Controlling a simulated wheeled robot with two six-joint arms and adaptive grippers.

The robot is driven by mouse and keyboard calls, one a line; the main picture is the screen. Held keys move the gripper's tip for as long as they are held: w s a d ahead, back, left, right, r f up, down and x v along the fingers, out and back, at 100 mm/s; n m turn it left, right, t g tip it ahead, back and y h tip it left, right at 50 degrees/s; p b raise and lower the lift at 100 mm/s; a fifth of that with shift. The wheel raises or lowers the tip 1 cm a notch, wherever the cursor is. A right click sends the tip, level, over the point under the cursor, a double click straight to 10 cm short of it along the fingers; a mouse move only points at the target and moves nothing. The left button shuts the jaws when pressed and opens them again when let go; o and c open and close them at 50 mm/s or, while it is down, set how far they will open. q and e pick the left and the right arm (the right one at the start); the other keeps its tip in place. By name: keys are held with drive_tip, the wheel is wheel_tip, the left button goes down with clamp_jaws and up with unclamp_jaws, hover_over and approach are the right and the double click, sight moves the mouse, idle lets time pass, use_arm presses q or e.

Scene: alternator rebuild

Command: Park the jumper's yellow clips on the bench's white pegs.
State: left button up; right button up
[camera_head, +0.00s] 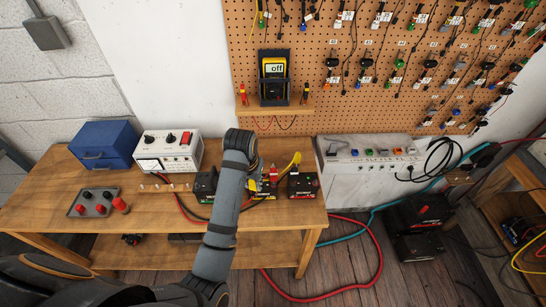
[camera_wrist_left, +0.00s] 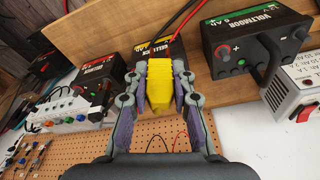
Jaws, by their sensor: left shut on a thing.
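My left gripper (camera_wrist_left: 160,78) is shut on a yellow clip (camera_wrist_left: 161,88), which sits between its two fingers in the left wrist view. In the head view my left forearm hides much of the gripper. Yellow shows there too (camera_head: 291,163), just right of the wrist, but I cannot tell if it is the held clip. Small white pegs (camera_head: 165,180) stand on a wooden strip on the bench (camera_head: 120,218), left of my forearm. My right gripper is out of view.
Black boxes stand left (camera_head: 205,185) and right (camera_head: 302,184) of my wrist, with red and black cables between. A white power supply (camera_head: 168,152) and blue case (camera_head: 104,143) stand behind the pegs. A tray with red knobs (camera_head: 93,203) lies to the left.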

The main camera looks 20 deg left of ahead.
use_arm(q)
drive_tip(key=p+v, duration=0.2)
drive_tip(key=v, duration=0.1)
drive_tip(key=shift+w, duration=0.35)
drive_tip(key=w+f+n+b, duration=0.1)
drive_tip(key=w+n, duration=0.1)
drive_tip(key=w, duration=0.9)
drive_tip(key=n+b, duration=0.2)
drive_tip(key=b, duration=1.1)
hover_over(273, 164)
drive_tip(key=shift+y, duration=0.3)
drive_tip(key=x, duration=0.3)
drive_tip(key=s+x, duration=0.1)
drive_tip(key=x, duration=0.2)
drive_tip(key=s+x, duration=0.1)
drive_tip(key=x, duration=0.3)
drive_tip(key=shift+d+f, duration=0.2)
drive_tip(key=shift+f, duration=0.15)
drive_tip(key=shift+w+f, duration=0.15)
drive_tip(key=shift+f, duration=0.3)
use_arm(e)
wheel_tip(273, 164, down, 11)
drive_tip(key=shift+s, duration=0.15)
